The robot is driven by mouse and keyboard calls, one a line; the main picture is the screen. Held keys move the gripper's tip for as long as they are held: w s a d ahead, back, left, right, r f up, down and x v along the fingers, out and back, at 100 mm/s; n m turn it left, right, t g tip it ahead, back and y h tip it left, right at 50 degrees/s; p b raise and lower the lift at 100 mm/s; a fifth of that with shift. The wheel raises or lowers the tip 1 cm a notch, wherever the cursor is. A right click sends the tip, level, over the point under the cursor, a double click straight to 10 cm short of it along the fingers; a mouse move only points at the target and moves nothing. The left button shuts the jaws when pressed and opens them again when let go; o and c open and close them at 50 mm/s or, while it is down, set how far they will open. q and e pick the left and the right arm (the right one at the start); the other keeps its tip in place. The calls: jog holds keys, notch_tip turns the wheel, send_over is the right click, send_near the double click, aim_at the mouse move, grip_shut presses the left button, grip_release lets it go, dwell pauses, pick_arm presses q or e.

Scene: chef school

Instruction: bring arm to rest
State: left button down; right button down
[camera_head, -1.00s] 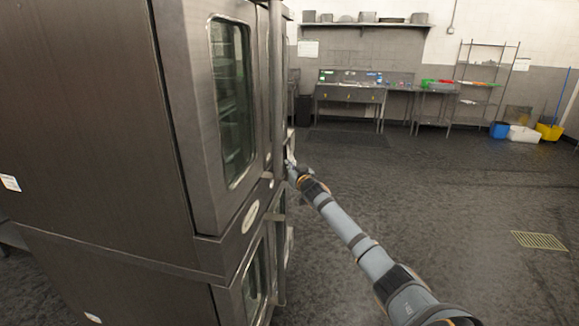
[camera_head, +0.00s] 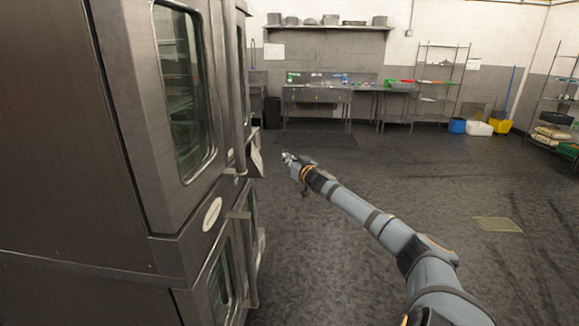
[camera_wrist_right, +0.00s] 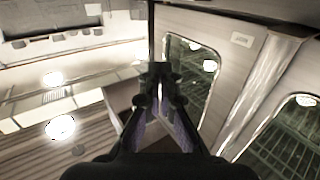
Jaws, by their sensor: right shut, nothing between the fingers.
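My right arm (camera_head: 372,218) reaches in from the lower right in the head view, stretched forward over the floor. My right gripper (camera_head: 288,158) is at its far end, shut and empty, just right of the steel double oven (camera_head: 62,130) and apart from it. In the right wrist view the gripper (camera_wrist_right: 160,72) points ahead with its fingers together, and oven doors with glass windows (camera_wrist_right: 190,75) show on the right. My left gripper is not in view.
The oven stack fills the left side, with door handles (camera_head: 240,100) sticking out. Open floor (camera_head: 330,275) lies to the right, with a floor drain (camera_head: 497,224). A steel sink table (camera_head: 317,95), a wire rack (camera_head: 437,85) and buckets (camera_head: 457,126) stand at the back wall.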

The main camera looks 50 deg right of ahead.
jog(key=shift+s+d, duration=0.3)
jog(key=shift+d, duration=0.05)
